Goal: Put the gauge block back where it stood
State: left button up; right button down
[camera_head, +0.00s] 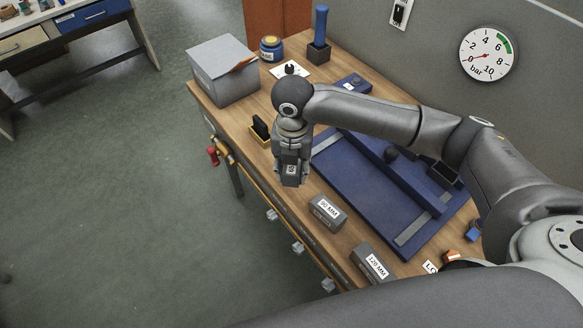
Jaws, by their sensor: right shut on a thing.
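My right gripper (290,178) is shut on a small dark grey gauge block (291,170) with a white label, too small to read with certainty. It holds the block near the front edge of the wooden bench, left of the blue fixture. Whether the block touches the bench I cannot tell. A grey block marked 90 MM (327,212) stands nearer along the front edge, and one marked 120 MM (372,264) stands beyond it toward the lower right. The bench beneath the gripper is partly hidden. My left gripper is not in view.
A blue plate fixture (352,180) with a raised bar fills the bench's middle. A yellow-edged holder (260,131) with a black item sits behind the gripper. A grey box (222,72), blue tin (271,49) and blue-handled tool (320,26) stand at the far end.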

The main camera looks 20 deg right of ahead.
jog(key=w+f, duration=0.2)
jog(key=f, duration=0.1)
jog(key=w+d+f+p, duration=0.1)
jog(key=w+f, duration=0.2)
jog(key=shift+d, duration=0.15)
notch_tip(320, 180, down, 2)
jog(key=shift+p, duration=0.75)
jog(key=shift+f, duration=0.5)
jog(key=c, duration=1)
grip_release()
jog(key=shift+f, duration=0.15)
jog(key=shift+o, duration=0.2)
